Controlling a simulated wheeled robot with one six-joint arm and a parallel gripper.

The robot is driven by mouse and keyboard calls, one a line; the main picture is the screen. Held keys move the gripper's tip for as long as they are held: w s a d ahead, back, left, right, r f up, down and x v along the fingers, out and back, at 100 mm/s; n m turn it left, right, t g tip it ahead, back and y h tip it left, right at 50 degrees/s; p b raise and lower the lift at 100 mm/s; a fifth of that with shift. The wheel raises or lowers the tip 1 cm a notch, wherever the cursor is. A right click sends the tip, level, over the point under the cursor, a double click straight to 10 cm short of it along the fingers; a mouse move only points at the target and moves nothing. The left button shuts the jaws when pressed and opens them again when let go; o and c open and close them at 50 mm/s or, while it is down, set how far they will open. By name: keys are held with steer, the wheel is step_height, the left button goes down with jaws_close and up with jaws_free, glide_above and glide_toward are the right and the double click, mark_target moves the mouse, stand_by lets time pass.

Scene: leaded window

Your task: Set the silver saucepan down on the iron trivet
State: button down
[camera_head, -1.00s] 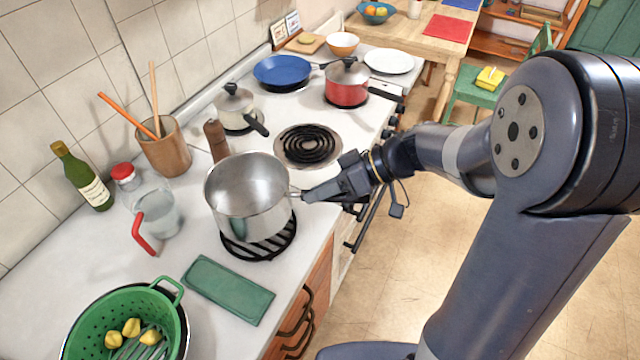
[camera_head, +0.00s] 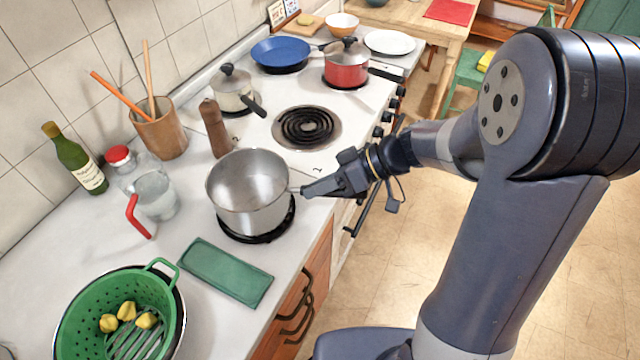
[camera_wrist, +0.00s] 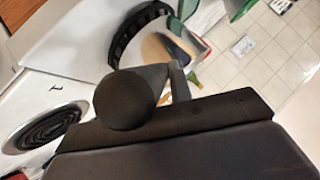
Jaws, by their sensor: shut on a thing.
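The silver saucepan (camera_head: 250,195) is upright over the iron trivet (camera_head: 281,226) on the white counter. Its base covers most of the trivet, and only the black front and right edges show. The pan is on the trivet or very slightly above it; I cannot tell which. My gripper (camera_head: 306,189) is shut on the saucepan's handle at the pan's right side. In the wrist view, the dark round handle end (camera_wrist: 125,100) is close up, and part of the trivet's black rim (camera_wrist: 137,32) shows beyond it.
A wooden pepper mill (camera_head: 216,130) stands just behind the pan. A water jug (camera_head: 157,198) is to its left. The coil burner (camera_head: 307,126) behind right is empty.

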steer(key=shift+f+b, duration=0.55)
steer(key=shift+b, duration=0.45)
stand_by(0.5)
steer(key=c, duration=1.2)
jaws_free()
steer(key=shift+f, duration=0.1)
steer(key=b+v, duration=0.1)
steer(key=v, duration=0.9)
steer(key=shift+d+r+b, duration=0.3)
steer(key=shift+b, duration=0.05)
steer(key=p+x, duration=0.1)
steer(key=x, duration=0.9)
steer(key=shift+a+f+p, duration=0.1)
steer(key=shift+a+p, duration=0.05)
steer(key=shift+p, duration=0.2)
steer(key=shift+a, duration=0.25)
steer(key=shift+d+p, duration=0.1)
steer(key=shift+p, duration=0.3)
